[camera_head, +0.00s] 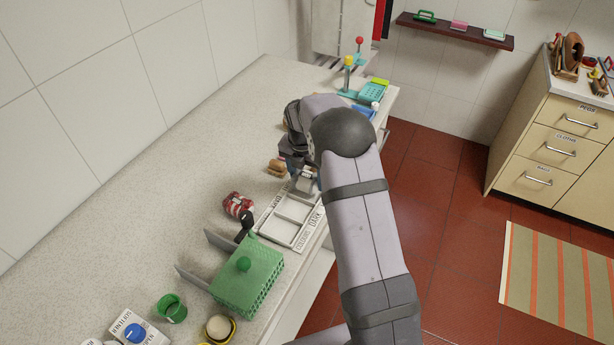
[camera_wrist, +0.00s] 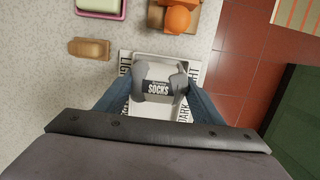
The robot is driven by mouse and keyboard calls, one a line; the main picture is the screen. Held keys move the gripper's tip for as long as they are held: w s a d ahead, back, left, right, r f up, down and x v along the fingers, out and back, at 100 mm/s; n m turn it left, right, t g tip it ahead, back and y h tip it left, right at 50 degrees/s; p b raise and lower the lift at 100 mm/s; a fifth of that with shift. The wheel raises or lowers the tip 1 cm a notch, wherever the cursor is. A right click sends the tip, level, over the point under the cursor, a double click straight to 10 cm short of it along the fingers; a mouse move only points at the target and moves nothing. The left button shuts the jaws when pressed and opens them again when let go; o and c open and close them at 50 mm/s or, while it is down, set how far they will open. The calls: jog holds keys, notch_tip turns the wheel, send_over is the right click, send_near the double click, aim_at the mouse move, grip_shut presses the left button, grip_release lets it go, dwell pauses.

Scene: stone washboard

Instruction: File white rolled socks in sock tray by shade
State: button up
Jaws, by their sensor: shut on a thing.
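The sock tray (camera_head: 282,229) is a white framed box on the stone counter, with lettered edges. "COLOURS" and "DARK" are readable in the head view. Its rim shows in the wrist view (camera_wrist: 150,110), with "LIGHT" at the left edge and "DARK" at the right. My gripper (camera_wrist: 158,82) is over the tray's far end. It is shut on a pale grey-looking rolled sock pair (camera_wrist: 148,74) with a dark "SOCKS" band. The sock pair also shows below my gripper in the head view (camera_head: 307,181). I cannot tell whether it touches the tray floor.
A wooden brush (camera_head: 277,167) lies beside the tray. A red patterned item (camera_head: 238,205) and a green basket (camera_head: 247,274) stand on the near side. A green cup (camera_head: 171,308) is further front. The counter left of the tray is mostly clear.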

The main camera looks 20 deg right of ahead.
jog(key=shift+f, duration=0.2)
jog(key=o, duration=1)
jog(key=shift+c, duration=0.2)
jog(key=shift+r, duration=0.1)
jog(key=shift+s+a+r+b, duration=0.15)
jog(key=shift+r+b, duration=0.3)
jog(key=shift+r, duration=0.75)
jog(key=shift+s+a+r+b, duration=0.1)
jog(key=shift+r+b, duration=0.35)
jog(key=shift+r, duration=0.7)
jog(key=shift+s+a+r+b, duration=0.15)
jog(key=shift+r+b, duration=0.3)
jog(key=shift+r, duration=0.75)
jog(key=shift+s+a+m, duration=0.1)
jog(key=shift+s+m, duration=0.2)
jog(key=s+a+f+m, duration=0.1)
jog(key=s+a+m, duration=0.1)
jog(key=s+m, duration=1.1)
jog(key=s+a+f+m+g+y, duration=0.1)
jog(key=s+a+f+m, duration=0.1)
jog(key=s+m, duration=1.1)
jog(key=s+a, duration=0.1)
jog(key=s, duration=0.3)
jog(key=shift+a, duration=0.2)
